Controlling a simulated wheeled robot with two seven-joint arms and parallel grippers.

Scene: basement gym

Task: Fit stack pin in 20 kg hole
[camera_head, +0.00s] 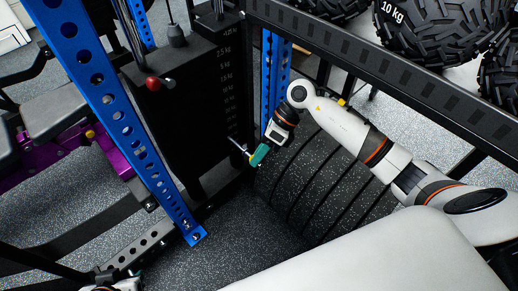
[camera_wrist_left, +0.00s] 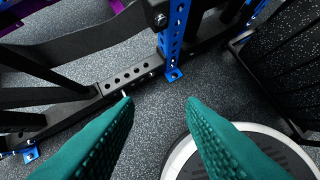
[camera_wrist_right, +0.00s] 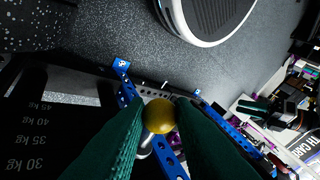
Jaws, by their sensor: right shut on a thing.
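The black weight stack (camera_head: 190,105) stands left of centre in the head view, with a column of white kg labels down its face. The right wrist view shows 45, 40, 35 and 30 kg labels on the stack (camera_wrist_right: 45,135); I cannot make out the 20 kg hole. My right gripper (camera_head: 258,156) is shut on the stack pin (camera_head: 239,146), beside the lower part of the stack. The pin's yellow ball knob (camera_wrist_right: 158,116) sits between the green fingers; whether its tip touches the stack is unclear. My left gripper (camera_wrist_left: 160,125) is open and empty above the floor.
A blue perforated upright (camera_head: 115,100) stands left of the stack. Large black weight discs (camera_head: 320,185) lie behind and below my right arm. A black rail (camera_head: 400,80) crosses the upper right. A red knob (camera_head: 153,83) is on the stack's frame. Speckled floor (camera_head: 235,245) is clear in front.

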